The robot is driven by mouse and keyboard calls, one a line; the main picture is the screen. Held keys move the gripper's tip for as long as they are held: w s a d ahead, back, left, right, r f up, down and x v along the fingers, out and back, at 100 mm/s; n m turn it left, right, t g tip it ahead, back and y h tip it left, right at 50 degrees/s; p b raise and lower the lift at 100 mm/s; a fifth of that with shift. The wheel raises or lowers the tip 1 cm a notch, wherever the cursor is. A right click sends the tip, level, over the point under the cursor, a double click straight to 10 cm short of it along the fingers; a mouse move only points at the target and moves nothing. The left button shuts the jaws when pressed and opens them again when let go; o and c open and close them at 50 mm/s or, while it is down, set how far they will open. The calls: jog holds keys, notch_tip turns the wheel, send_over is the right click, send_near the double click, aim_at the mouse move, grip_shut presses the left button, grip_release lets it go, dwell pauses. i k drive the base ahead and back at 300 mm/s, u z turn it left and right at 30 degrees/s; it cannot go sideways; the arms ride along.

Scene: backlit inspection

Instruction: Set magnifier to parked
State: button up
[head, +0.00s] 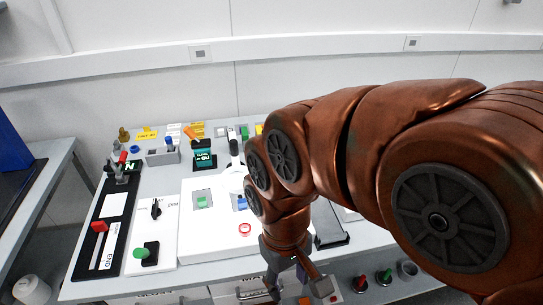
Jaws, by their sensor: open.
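My gripper (299,288) is open and empty at the lower middle, in front of the white panel and over the table's front edge. A white rounded part (233,182) with a white and black upright piece (233,145) stands behind the white panel (208,249); it may be the magnifier, but I cannot tell for sure. My arm hides its right side and much of the table's right half. No label reading magnifier or parked is legible.
A black slider track with a red knob (99,226) and a white plate with a green-knobbed lever (143,253) lie at left. Red (360,284) and green (384,277) knobs sit at front right.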

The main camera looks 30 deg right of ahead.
aim_at(236, 166)
jog(key=z, duration=0.35)
jog(key=k, duration=0.45)
jog(key=u, duration=0.95)
jog(key=i, duration=0.75)
